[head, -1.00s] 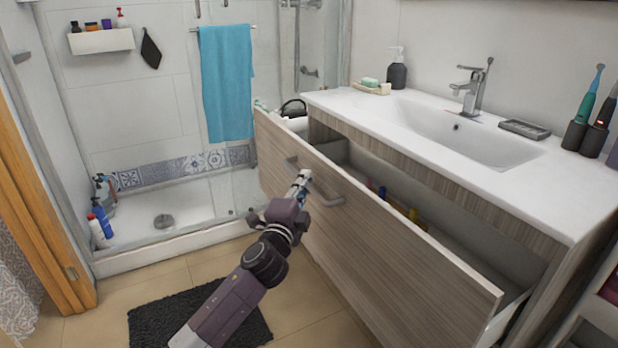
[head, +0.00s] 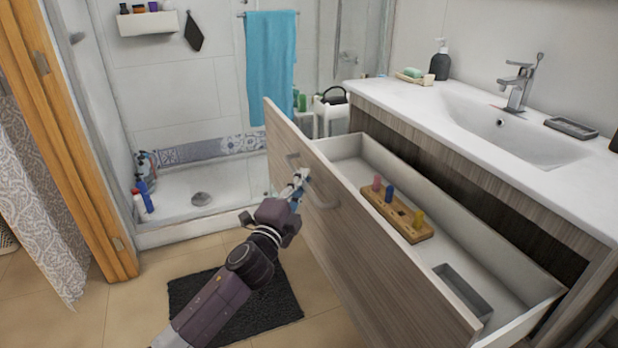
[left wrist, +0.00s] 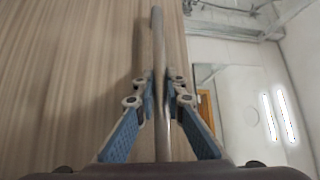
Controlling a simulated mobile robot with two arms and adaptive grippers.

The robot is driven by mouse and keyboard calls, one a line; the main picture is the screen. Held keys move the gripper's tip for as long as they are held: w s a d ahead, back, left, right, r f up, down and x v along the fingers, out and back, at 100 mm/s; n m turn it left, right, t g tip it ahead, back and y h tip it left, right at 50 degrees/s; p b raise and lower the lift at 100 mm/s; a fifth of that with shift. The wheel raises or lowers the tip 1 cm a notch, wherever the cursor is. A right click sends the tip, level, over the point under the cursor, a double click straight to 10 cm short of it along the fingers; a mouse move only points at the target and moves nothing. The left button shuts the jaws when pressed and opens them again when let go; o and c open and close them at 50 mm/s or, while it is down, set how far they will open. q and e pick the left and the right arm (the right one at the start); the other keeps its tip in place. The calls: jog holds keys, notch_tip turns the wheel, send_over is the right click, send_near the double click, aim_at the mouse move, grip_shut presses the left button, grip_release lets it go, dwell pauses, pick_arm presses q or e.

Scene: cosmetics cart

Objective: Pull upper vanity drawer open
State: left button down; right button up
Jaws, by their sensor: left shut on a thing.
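The upper vanity drawer (head: 375,262) has a wood-grain front and stands pulled well out from under the white sink counter, its inside in view. Its grey bar handle (head: 322,201) is on the front face. My left gripper (head: 300,180) is at the handle in the head view. In the left wrist view the handle bar (left wrist: 158,70) runs between the two blue-padded fingers of the gripper (left wrist: 160,92), which are shut on it, beside the wood drawer front (left wrist: 70,70). My right gripper is in neither view.
In the drawer lie a wooden holder with colored pegs (head: 397,215) and a grey tray (head: 462,291). The white sink counter (head: 430,105) is above. A dark mat (head: 235,300) lies on the floor by my left arm. The shower tray (head: 225,200) is behind.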

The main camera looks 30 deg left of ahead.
pick_arm(q)
jog(key=shift+s+f, duration=0.1)
jog(key=shift+f, duration=0.05)
jog(key=c, duration=2)
grip_release()
jog(key=shift+o, duration=0.2)
jog(key=s+d+f, duration=0.1)
jog(key=s, duration=1)
jog(key=shift+s+d+f, duration=0.25)
jog(key=shift+s, duration=0.15)
